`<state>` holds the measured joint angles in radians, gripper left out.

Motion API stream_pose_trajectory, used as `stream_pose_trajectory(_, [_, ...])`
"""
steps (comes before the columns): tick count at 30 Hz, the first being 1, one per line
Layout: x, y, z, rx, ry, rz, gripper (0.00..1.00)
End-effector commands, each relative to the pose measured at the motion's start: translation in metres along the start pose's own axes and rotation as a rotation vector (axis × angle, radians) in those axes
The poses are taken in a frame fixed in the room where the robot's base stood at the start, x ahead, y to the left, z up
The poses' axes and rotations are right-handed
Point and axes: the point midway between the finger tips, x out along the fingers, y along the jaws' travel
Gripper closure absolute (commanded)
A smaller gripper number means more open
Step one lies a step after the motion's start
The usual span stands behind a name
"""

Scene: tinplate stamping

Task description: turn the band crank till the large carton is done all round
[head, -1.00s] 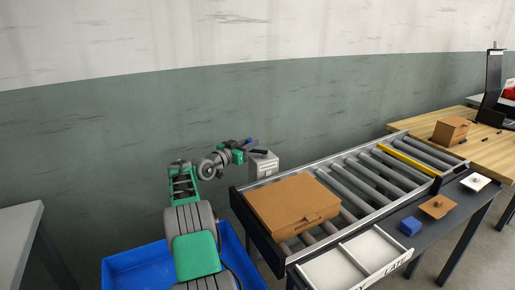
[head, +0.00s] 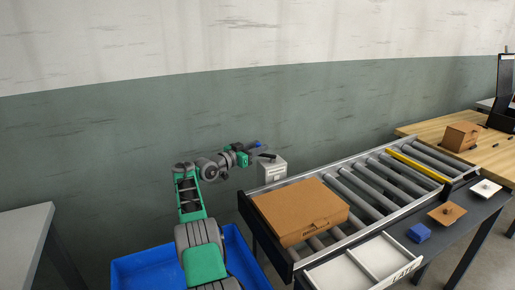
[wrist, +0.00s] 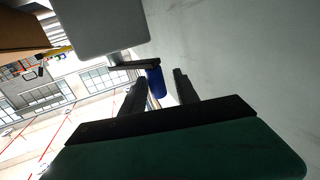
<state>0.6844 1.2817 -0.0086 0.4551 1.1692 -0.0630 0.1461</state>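The large carton (head: 298,205) is a flat brown box lying on the left end of the roller conveyor. I see no band around it. The crank stands on a grey box (head: 273,170) behind the conveyor's left end; the grey box also shows in the wrist view (wrist: 98,25). Its dark crank arm (head: 267,156) carries a blue handle (head: 257,145). My gripper (head: 249,149) is at the handle. In the wrist view, the open fingers of my gripper (wrist: 160,90) stand either side of the blue handle (wrist: 156,83), with gaps showing. The handle's lower end is partly hidden.
The roller conveyor (head: 350,168) runs right to a wooden table (head: 490,155) with a small carton (head: 461,137). A dark side shelf holds a white divided tray (head: 345,275), a blue block (head: 419,233) and small pads. A blue bin (head: 140,270) is beside my arm.

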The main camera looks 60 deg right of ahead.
Motion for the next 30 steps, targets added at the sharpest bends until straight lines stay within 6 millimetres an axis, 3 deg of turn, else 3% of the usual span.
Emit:
stream_pose_trajectory(11, [-0.005,0.000,0.000,0.000,-0.001,0.002,0.58])
stream_pose_trajectory(22, [-0.068,-0.001,0.001,-0.001,-0.001,-0.002,0.58])
stream_pose_trajectory(30, [-0.078,0.000,0.001,-0.001,-0.001,0.002,0.58])
